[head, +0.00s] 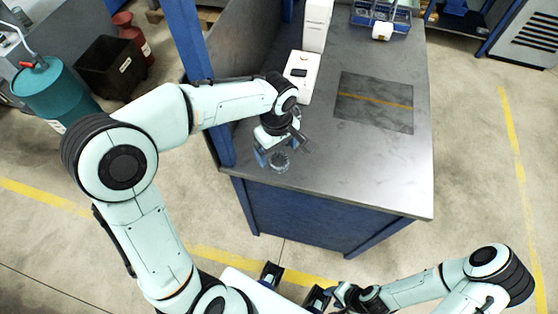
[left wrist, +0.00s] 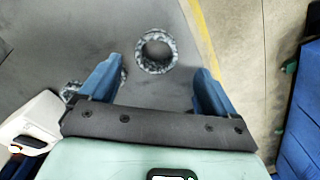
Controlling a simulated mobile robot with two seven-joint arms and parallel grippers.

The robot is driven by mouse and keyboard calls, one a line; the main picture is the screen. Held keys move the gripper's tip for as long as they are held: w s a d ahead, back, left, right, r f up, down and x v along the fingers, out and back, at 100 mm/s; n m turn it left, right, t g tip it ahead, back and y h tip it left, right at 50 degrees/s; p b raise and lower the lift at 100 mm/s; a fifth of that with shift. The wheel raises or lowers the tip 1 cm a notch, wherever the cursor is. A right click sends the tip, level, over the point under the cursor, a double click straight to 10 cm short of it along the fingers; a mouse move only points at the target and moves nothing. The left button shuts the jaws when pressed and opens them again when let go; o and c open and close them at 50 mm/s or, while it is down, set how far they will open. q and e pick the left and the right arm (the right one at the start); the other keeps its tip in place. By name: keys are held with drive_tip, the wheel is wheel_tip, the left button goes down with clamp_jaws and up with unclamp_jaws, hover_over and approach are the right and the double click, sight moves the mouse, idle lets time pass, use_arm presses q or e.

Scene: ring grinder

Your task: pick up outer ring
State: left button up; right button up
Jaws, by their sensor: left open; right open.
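A mottled grey ring (head: 279,161) lies near the table's front left corner. In the left wrist view the ring (left wrist: 137,55) lies flat, with its round hole facing the camera. My left gripper (head: 284,150) is open above the table beside the ring. In the left wrist view its blue fingers (left wrist: 158,67) stand apart, with the ring just beyond the tips and between them in the picture. A second mottled grey piece (left wrist: 72,92) is mostly hidden behind the left finger. My right gripper (head: 335,293) is low in the head view, off the table and empty.
The grey table (head: 360,175) has a dark inset plate (head: 375,112) with a yellow stripe. A white device (head: 300,72) stands behind the left gripper. A blue post (head: 190,50) rises at the table's left edge. The front right of the tabletop is clear.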

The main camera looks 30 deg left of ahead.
sight(278, 153)
use_arm(q)
drive_tip(key=f, duration=0.4)
drive_tip(key=shift+w+f, duration=0.25)
drive_tip(key=shift+f, duration=0.15)
drive_tip(key=shift+d, duration=0.1)
drive_tip(key=c, duration=1.3)
drive_tip(key=shift+o, duration=0.2)
drive_tip(key=shift+r, duration=0.1)
